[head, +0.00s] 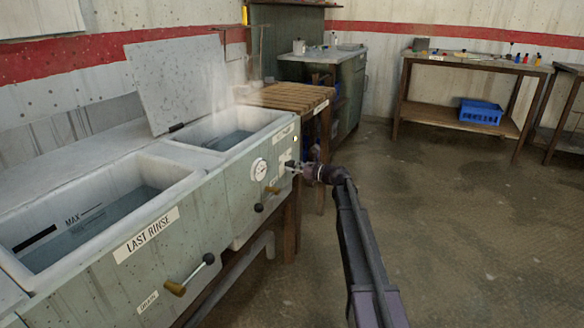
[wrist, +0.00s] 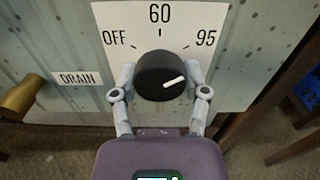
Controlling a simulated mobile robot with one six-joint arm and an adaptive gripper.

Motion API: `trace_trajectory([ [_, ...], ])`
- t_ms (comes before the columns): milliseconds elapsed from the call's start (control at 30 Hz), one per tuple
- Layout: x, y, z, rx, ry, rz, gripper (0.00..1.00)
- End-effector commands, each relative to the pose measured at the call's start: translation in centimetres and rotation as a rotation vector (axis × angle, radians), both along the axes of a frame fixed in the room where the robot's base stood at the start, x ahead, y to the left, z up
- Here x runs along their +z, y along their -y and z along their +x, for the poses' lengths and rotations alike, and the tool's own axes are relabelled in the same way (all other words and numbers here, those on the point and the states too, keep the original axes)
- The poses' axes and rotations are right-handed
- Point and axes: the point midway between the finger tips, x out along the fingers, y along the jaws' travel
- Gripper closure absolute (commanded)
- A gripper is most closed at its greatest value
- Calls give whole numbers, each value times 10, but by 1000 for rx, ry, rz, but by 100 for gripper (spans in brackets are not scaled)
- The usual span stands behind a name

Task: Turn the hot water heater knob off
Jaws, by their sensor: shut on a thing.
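The heater knob (wrist: 160,76) is round and black with a white pointer mark. It sits on a white dial plate (wrist: 192,22) marked OFF, 60 and 95. The pointer mark is on the right side of the knob and points right and slightly up, away from OFF. My gripper (wrist: 161,80) has one finger on each side of the knob and is shut on it. In the head view my gripper (head: 297,166) is at the right end of the sink unit's front (head: 205,225); the knob is small there and partly hidden by the fingers.
A DRAIN label (wrist: 82,78) and a brass-coloured handle (wrist: 20,97) are left of the knob. In the head view, a round gauge (head: 259,169) and drain levers (head: 190,275) are on the same front. A wooden table (head: 290,97) stands behind. The floor right of my arm is clear.

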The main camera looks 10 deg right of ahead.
Motion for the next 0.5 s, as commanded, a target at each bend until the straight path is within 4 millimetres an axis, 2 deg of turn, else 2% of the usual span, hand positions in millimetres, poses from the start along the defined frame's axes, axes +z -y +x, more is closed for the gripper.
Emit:
trace_trajectory([
  [500, 1, -1, 2, 2, 308, -212, 89],
])
